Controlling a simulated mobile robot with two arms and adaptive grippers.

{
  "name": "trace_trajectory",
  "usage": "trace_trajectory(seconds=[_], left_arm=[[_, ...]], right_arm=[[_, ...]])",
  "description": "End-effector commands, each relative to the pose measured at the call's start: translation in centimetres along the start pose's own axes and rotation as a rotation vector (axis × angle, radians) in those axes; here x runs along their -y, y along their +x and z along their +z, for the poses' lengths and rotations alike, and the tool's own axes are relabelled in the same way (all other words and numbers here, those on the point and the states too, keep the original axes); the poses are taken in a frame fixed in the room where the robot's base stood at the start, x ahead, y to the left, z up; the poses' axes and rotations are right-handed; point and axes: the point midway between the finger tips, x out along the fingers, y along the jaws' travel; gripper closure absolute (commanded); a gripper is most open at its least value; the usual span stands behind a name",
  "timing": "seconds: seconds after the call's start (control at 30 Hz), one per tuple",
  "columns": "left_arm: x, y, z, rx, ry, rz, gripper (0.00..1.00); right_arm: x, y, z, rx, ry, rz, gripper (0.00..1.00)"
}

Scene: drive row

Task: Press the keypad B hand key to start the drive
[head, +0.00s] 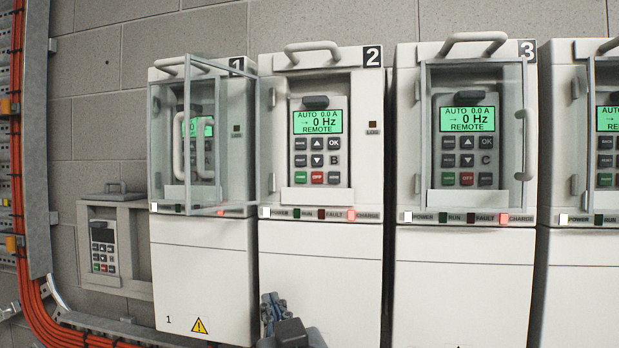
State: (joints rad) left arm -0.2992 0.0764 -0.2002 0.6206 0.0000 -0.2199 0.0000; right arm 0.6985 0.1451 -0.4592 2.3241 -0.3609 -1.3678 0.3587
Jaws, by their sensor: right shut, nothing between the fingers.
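Keypad B (319,140) sits in the recess of drive 2 (319,290), with a "B" beside its arrow keys. Its lit green display (318,121) reads AUTO, 0.0 A, 0 Hz, REMOTE. The green hand key (300,177) is at its bottom left, left of a red key (317,177); its lettering is too small to read. Nothing covers the keypad. A clear door (222,140) appears swung out left from drive 2, in front of drive 1. My right gripper (271,303) is shut and empty, low in front of drive 2, below the keypad. My left gripper is not in view.
Drive 3 (460,290) has its clear door (525,145) closed over keypad C (467,150). Drive 1 (205,275) stands left, and another drive (590,270) is cut off right. A dark-screened keypad (103,245) sits in a wall holder beside orange cables (35,310).

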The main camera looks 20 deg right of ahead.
Motion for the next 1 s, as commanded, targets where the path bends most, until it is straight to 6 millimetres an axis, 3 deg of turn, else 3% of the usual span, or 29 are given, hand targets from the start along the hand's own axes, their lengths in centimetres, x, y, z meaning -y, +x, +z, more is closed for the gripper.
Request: trace_trajectory(seconds=[0.03, 0.2, 0.4, 0.6, 1.0], left_arm=[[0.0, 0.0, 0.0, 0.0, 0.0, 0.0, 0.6], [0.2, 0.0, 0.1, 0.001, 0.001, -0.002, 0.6], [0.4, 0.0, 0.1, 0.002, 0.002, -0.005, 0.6], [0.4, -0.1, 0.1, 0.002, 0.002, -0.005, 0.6], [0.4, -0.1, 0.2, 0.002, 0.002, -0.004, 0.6]], right_arm=[[0.0, -0.4, -2.9, -0.066, 0.006, 0.005, 1.0], [-0.1, -2.4, -10.9, -0.253, 0.033, 0.02, 1.0], [-0.2, -5.1, -17.1, -0.413, 0.056, 0.03, 1.0], [-0.2, -6.5, -19.5, -0.479, 0.067, 0.033, 1.0], [-0.3, -6.5, -19.6, -0.482, 0.067, 0.034, 1.0]])
